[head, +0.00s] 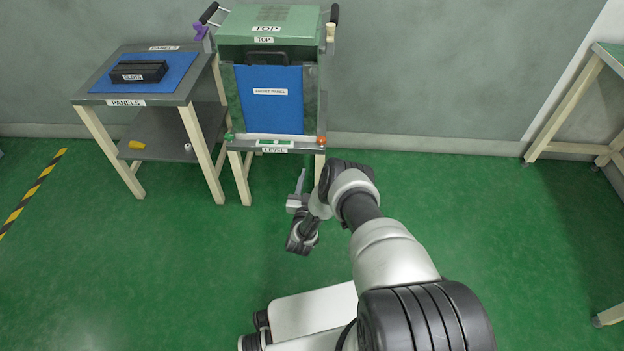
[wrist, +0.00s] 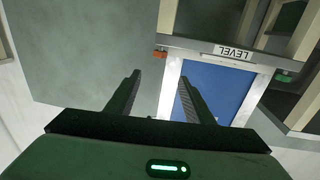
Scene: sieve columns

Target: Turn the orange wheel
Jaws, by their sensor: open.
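The small orange wheel (head: 321,140) is at the right front corner of the column stand, by the ledge labelled LEVEL. It also shows in the wrist view (wrist: 160,54), where the picture is upside down, beyond my fingertips. My gripper (head: 301,174) is in front of and below the ledge, to the left of the wheel in the head view. In the wrist view my gripper (wrist: 159,78) has its two dark fingers apart with nothing between them. The fingers are apart from the wheel.
A green wheel (head: 229,137) is at the left front corner of the stand. A blue panel (head: 270,108) stands upright above the ledge (head: 274,150). A side table (head: 139,98) with a black slotted block (head: 139,71) stands to the left.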

